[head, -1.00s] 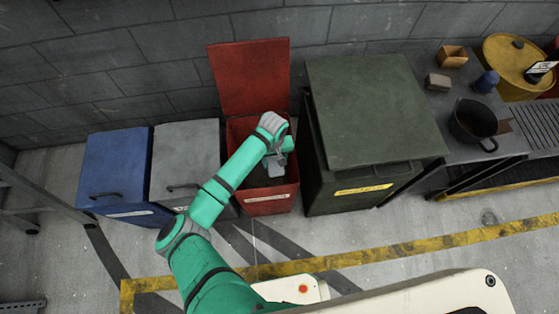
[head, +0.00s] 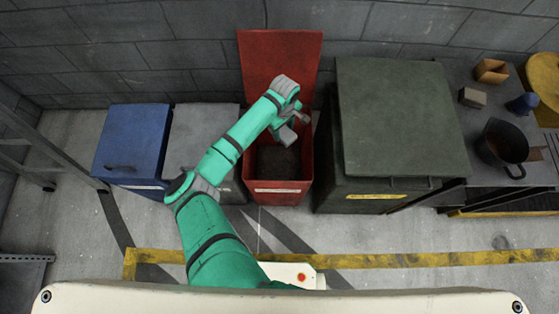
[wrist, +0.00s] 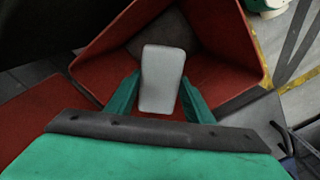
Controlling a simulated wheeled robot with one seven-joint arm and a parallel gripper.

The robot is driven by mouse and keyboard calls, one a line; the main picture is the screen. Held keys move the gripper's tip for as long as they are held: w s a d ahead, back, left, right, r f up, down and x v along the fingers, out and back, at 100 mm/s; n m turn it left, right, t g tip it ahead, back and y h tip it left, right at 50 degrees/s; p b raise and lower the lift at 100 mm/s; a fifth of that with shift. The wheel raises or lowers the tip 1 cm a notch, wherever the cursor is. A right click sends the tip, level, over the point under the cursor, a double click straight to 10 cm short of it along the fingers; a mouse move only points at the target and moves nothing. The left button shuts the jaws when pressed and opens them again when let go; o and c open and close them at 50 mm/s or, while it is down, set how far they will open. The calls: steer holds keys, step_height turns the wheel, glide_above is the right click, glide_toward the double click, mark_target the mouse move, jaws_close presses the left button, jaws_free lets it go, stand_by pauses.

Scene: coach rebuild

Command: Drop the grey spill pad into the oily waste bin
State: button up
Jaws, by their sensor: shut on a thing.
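The grey spill pad (wrist: 163,80) is a pale, rounded rectangle held between the two green fingers of my gripper (wrist: 158,92) in the wrist view. The red bin (head: 277,186) has its lid up against the wall; its front label is too small to read, so I cannot confirm it is the oily waste bin. In the head view my gripper (head: 294,128) is above the bin's opening, towards its back right. The bin's red walls also surround the pad in the wrist view (wrist: 232,62). My wrist partly hides the pad in the head view.
A blue bin (head: 133,140) and a grey bin (head: 205,128), both closed, stand left of the red one. A large dark green bin (head: 400,120) with a closed lid stands close on the right. A bench with a black pot (head: 503,143) is farther right.

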steer(key=f, duration=0.3)
steer(key=shift+a, duration=0.25)
steer(key=shift+w+f, duration=0.1)
steer(key=shift+f, duration=0.7)
steer(key=o, duration=1.1)
steer(key=shift+c, duration=0.2)
steer(key=shift+r, duration=0.1)
step_height(320, 180, up, 10)
steer(key=shift+d+f, duration=0.1)
steer(key=shift+r, duration=0.45)
